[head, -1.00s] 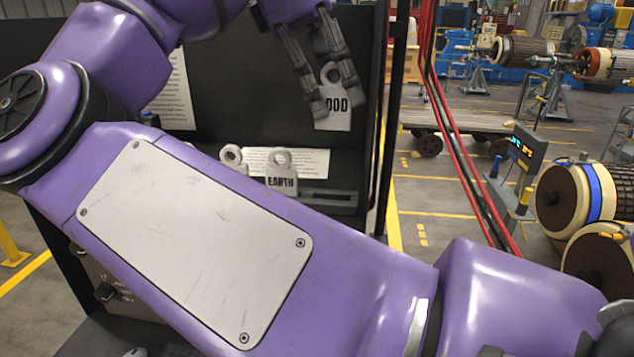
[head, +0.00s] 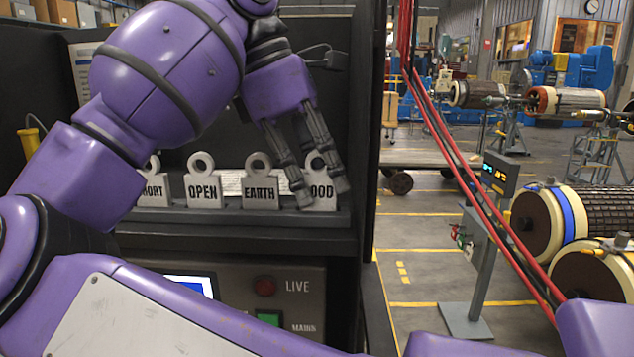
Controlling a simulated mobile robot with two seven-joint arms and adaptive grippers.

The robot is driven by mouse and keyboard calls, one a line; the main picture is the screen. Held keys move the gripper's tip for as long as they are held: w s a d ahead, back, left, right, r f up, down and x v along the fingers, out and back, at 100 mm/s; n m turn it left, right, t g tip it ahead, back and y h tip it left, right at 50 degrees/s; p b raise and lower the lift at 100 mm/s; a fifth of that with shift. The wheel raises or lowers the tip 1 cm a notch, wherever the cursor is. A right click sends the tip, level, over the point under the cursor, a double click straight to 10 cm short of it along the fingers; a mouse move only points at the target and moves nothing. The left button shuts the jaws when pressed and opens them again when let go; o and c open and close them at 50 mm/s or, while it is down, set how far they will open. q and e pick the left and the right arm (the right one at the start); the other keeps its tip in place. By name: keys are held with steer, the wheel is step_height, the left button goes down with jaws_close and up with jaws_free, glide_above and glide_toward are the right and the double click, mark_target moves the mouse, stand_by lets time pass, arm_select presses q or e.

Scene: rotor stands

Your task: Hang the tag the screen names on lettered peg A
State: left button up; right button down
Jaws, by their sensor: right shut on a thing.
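A pale tag (head: 322,205) with a ring top reads "OOD", its first letter hidden behind a finger. My right gripper (head: 322,192) is shut on it, at the right end of a tag row. Beside it stand the tags EARTH (head: 260,193), OPEN (head: 204,191) and one reading "ORT" (head: 154,192), partly behind my arm. I cannot tell whether the held tag touches the ledge. A lit screen (head: 192,285) shows low on the cabinet, mostly hidden by my arm, its text unreadable. No lettered peg is visible. My left gripper is not in view.
The dark cabinet's ledge (head: 235,222) carries the tags. Below it are a red lamp (head: 264,286) marked LIVE and a green switch (head: 268,319) marked MAINS. Red cables (head: 470,170) run down at the right.

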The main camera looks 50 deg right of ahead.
steer(key=shift+f, duration=0.2)
steer(key=c, duration=1.9)
jaws_free()
steer(key=shift+o, duration=0.2)
steer(key=shift+b, duration=0.3)
steer(key=v, duration=0.6)
steer(key=shift+a+r+p, duration=0.2)
steer(key=shift+r+p, duration=0.15)
steer(key=shift+w+a+r, duration=0.1)
steer(key=shift+w+r, duration=0.1)
steer(key=shift+r, duration=0.3)
